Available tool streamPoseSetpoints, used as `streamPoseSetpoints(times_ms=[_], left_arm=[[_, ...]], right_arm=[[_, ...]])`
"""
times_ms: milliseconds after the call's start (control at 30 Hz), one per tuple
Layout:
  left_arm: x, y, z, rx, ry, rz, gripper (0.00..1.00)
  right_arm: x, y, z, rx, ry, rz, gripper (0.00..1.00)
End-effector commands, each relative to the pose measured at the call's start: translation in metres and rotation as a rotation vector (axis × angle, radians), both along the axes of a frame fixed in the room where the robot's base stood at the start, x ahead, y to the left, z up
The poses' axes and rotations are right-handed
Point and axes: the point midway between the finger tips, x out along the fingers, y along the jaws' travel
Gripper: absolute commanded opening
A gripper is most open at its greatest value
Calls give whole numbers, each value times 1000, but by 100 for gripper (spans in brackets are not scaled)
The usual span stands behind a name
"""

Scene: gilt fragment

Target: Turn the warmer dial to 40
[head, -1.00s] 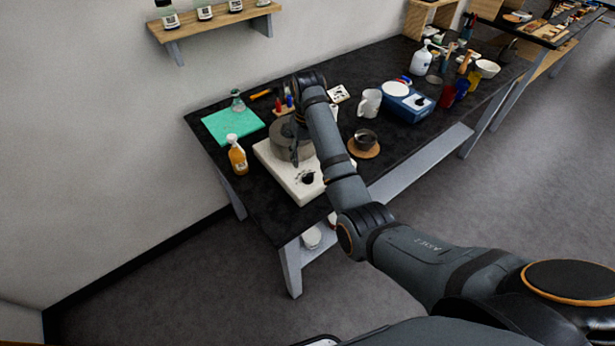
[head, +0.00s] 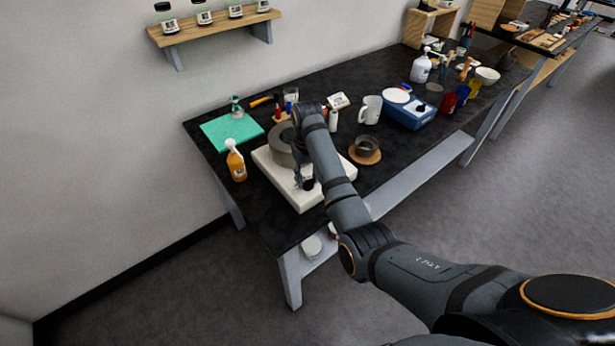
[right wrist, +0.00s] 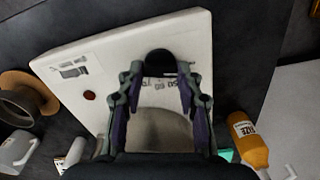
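In the head view the right gripper (head: 306,182) is over the warmer's front part and hides most of the dial. My left gripper is not in view.
An orange bottle (head: 236,162) and a green mat (head: 231,130) are left of the warmer. A dark bowl on a round wooden coaster (head: 364,157), a white mug (head: 370,109) and a blue device (head: 408,112) are to the right. The table's front edge is close by.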

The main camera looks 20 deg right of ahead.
Motion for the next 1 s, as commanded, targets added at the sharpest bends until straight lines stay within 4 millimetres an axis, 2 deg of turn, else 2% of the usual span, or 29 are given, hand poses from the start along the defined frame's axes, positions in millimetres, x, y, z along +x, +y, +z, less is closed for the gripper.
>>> streamPoseSetpoints(times_ms=[33,100,367,700,1000], left_arm=[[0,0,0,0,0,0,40],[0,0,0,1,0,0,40],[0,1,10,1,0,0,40],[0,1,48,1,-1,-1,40],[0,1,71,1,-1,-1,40]], right_arm=[[0,0,0,0,1,0,14],[0,0,0,0,1,0,4],[-1,0,3,-1,3,-33,4],[-1,-1,6,-1,4,-237,4],[-1,-1,3,-2,3,-421,4]])
